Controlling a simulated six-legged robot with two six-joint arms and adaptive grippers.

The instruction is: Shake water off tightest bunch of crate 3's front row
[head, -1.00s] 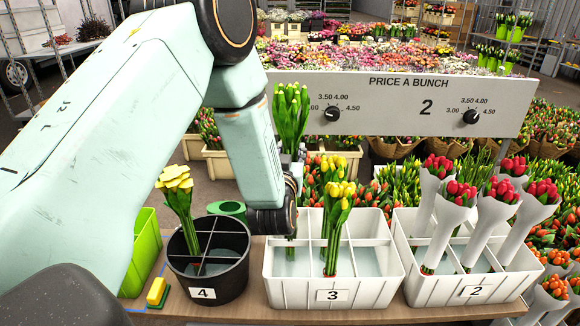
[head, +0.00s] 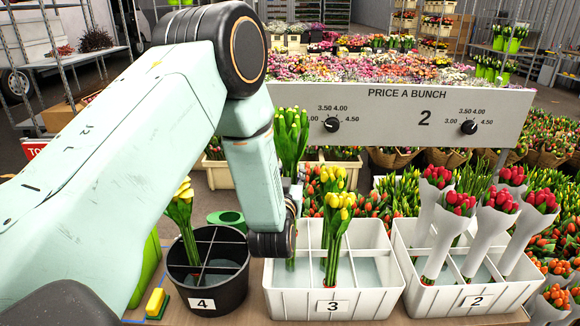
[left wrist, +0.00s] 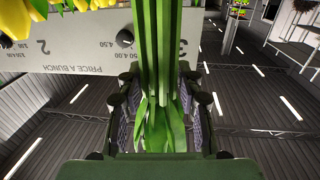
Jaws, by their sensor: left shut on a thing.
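My left gripper (head: 291,196) is shut on a tight green bunch (head: 291,138) whose buds stand upright above the jaws. In the left wrist view its stems and leaves (left wrist: 158,125) run between the fingers. Its lower stems show in a left compartment of the white crate 3 (head: 333,292); I cannot tell whether they touch its bottom. A yellow bunch (head: 336,212), with some flowers opening, stands upright in a middle compartment of crate 3. My forearm hides part of the held bunch. My right gripper is not in view.
Black bucket 4 (head: 207,295) with a yellow bunch (head: 182,212) stands left of crate 3. White crate 2 (head: 470,280) with wrapped red bunches is close on the right. The price board (head: 400,112) stands behind. A yellow sponge (head: 155,302) lies left of the bucket.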

